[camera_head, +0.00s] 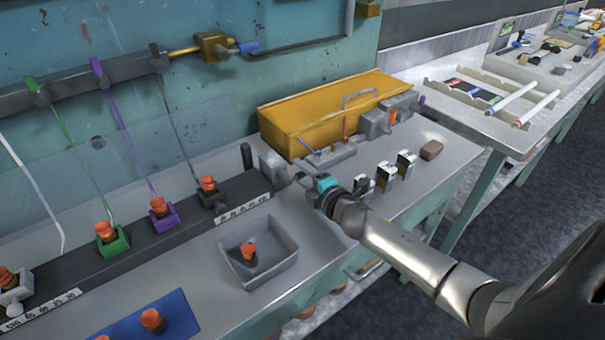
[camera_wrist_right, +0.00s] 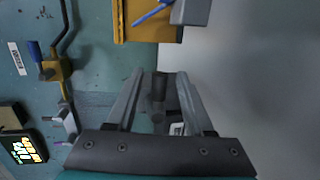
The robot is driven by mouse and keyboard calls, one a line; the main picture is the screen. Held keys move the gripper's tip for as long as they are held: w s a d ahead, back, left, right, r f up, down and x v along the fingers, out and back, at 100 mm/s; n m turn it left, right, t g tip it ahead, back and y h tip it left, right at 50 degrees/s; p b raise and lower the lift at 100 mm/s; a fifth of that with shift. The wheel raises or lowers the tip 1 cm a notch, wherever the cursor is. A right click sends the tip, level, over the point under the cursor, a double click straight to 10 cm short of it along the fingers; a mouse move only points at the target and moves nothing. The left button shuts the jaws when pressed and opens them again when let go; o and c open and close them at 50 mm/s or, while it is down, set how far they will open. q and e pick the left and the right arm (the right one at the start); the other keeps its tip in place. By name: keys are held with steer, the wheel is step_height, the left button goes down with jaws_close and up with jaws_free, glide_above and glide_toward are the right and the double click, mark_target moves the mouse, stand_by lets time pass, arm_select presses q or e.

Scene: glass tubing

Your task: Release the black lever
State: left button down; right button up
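The black lever (camera_head: 246,156) is a short dark upright handle at the right end of the dark rail, left of my right gripper in the head view. My right gripper (camera_head: 292,177) reaches in from the right over the bench, beside a grey block. In the right wrist view its two fingers (camera_wrist_right: 160,76) are spread apart. A dark cylinder (camera_wrist_right: 158,86), which looks like the lever, shows in the gap with space on both sides. I cannot tell whether it is between the fingertips or beyond them. My left gripper is not in view.
A yellow bin (camera_head: 325,110) stands behind my gripper. A grey tray (camera_head: 285,243) with an orange-topped piece sits in front of the rail. Small black-and-white blocks (camera_head: 386,175) and a brown block (camera_head: 431,149) stand to the right. The blue mat (camera_head: 180,315) lies at front left.

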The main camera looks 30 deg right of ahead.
steer(key=shift+s, duration=0.15)
steer(key=s+r, duration=0.1)
steer(key=s, duration=0.4)
steer(key=s+r+p, duration=0.1)
steer(key=s, duration=0.3)
steer(key=s+r, duration=0.1)
steer(key=s, duration=0.4)
steer(key=shift+s+a+p, duration=0.2)
steer(key=shift+s+p, duration=0.15)
